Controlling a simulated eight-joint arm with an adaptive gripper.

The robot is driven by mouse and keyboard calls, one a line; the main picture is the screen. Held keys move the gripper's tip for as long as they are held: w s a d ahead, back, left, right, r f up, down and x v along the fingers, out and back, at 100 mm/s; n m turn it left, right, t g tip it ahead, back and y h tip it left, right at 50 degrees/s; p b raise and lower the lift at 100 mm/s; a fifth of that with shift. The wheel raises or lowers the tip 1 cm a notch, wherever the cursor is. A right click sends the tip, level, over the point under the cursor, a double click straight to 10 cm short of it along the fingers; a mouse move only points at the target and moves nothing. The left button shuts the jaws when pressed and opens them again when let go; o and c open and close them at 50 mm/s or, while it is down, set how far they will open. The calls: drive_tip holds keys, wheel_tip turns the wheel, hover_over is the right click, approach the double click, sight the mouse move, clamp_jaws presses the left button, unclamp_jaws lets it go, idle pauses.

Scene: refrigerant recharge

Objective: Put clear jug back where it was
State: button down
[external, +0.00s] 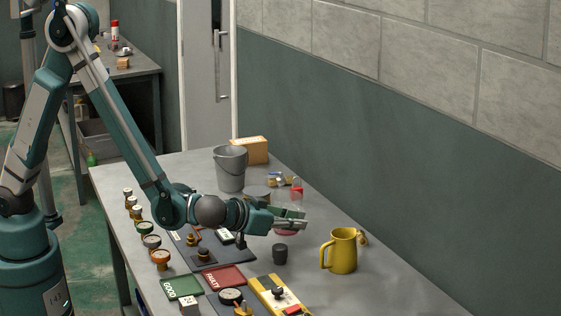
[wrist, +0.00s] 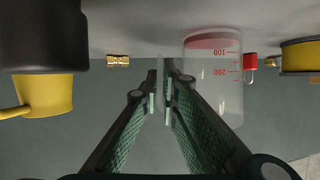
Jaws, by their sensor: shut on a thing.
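The clear jug (wrist: 214,85), with red graduation marks and a reddish layer at its base, is just right of my fingers in the wrist view, which is upside down. In the external view its reddish bottom (external: 286,233) shows under my gripper (external: 303,222), which hides part of the jug. My gripper's fingers (wrist: 161,88) are nearly together, shut on what looks like the jug's side or handle; the exact contact is hard to see. The jug looks upright. I cannot tell whether its base touches the table.
A dark cup (external: 280,253) stands close in front of the jug, and a yellow pitcher (external: 343,251) to its right. A grey bucket (external: 231,169) and cardboard box (external: 250,150) stand behind. Red FAULT (external: 224,278) and green GOOD (external: 182,287) mats lie in front.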

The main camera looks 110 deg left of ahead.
drive_tip(key=shift+f, duration=0.15)
drive_tip(key=c, duration=2.6)
unclamp_jaws()
drive_tip(key=shift+s+d, duration=0.15)
drive_tip(key=shift+d, duration=0.1)
drive_tip(key=s+d, duration=0.2)
drive_tip(key=d, duration=0.1)
drive_tip(key=s+d+p, duration=0.1)
drive_tip(key=s+d, duration=0.2)
drive_tip(key=s+d+p, duration=0.1)
drive_tip(key=s+d, duration=0.1)
drive_tip(key=d, duration=0.2)
drive_tip(key=shift+s+d+r, duration=0.1)
drive_tip(key=shift+s+r, duration=0.05)
drive_tip(key=shift+r, duration=0.05)
drive_tip(key=shift+r, duration=0.1)
